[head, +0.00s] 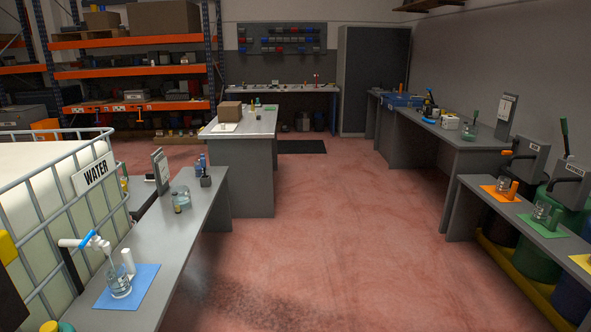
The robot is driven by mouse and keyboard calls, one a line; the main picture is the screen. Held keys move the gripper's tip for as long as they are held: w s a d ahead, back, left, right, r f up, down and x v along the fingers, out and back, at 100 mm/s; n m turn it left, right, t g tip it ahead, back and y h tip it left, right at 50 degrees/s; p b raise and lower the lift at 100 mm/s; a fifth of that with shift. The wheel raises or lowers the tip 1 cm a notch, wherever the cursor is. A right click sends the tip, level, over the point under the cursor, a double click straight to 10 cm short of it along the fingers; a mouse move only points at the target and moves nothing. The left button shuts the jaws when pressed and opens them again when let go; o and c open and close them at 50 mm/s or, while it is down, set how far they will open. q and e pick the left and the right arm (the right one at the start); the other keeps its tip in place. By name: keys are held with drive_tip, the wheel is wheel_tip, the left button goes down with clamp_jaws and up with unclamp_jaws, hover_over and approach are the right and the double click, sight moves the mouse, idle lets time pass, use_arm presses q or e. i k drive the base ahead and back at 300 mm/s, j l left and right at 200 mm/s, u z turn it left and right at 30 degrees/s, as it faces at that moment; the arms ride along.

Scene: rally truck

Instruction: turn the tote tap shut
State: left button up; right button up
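The tote (38,190) is a white tank in a metal cage with a WATER sign (92,174), at the left. Its tap (74,243) sticks out to the right at the lower left, white with a blue handle (87,239). The spout (101,244) points down over a clear beaker (120,285) on a blue mat (148,287). A pale streak shows between spout and beaker; I cannot tell surely whether it is running water. A white cylinder (128,262) stands just behind the beaker. Neither of my grippers is in view.
The grey bench (188,235) under the mat also carries a beaker, a small bottle and a sign stand further back. A grey island (245,160) stands beyond. Benches and drums line the right side. The red floor (330,230) in the middle is clear.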

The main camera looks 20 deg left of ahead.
sight(91, 234)
drive_tip(key=i+j+u, duration=0.15)
drive_tip(key=u, duration=0.3)
drive_tip(key=i+u, duration=0.7)
drive_tip(key=u, duration=0.2)
drive_tip(key=i+l+u, duration=0.15)
drive_tip(key=u, duration=0.35)
drive_tip(key=i+l+u, duration=0.3)
drive_tip(key=u, duration=0.15)
